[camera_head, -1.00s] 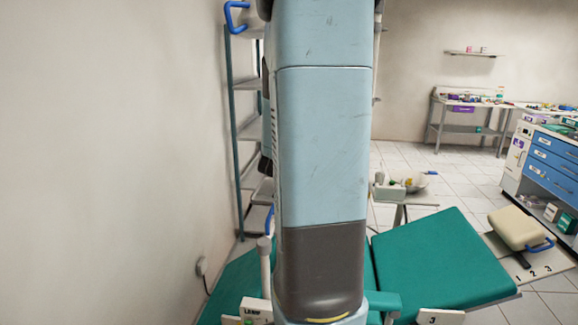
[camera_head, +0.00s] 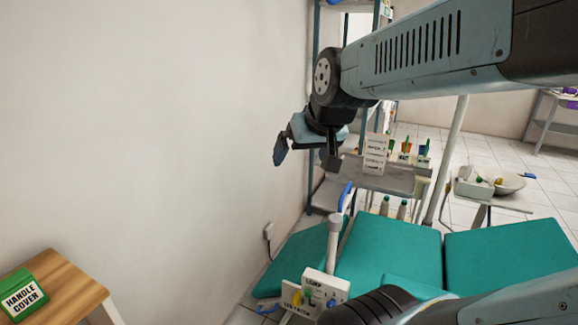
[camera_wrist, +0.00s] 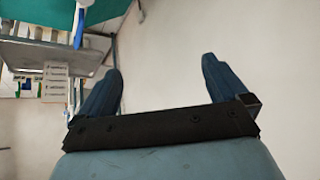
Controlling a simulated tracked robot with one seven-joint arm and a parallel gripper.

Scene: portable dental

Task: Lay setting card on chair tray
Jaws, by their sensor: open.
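A white card with printed lines (camera_head: 376,148), likely the setting card, stands upright by the grey tray (camera_head: 392,180) over the teal chair. A white card with several lines also shows in the wrist view (camera_wrist: 56,82), beside the grey tray edge (camera_wrist: 35,53) at left. My gripper (camera_head: 306,155) is in the air left of the card and tray, near the wall. Its two dark fingers (camera_wrist: 160,75) are spread, with only bare wall between them. I cannot tell exactly what supports the card.
Holders with coloured items (camera_head: 410,152) stand right of the card. A lamp control box (camera_head: 312,292) and post (camera_head: 333,240) stand by the chair (camera_head: 390,245). A side table with a bowl (camera_head: 508,182) is at right. A green handle cover box (camera_head: 22,295) sits on a wooden table.

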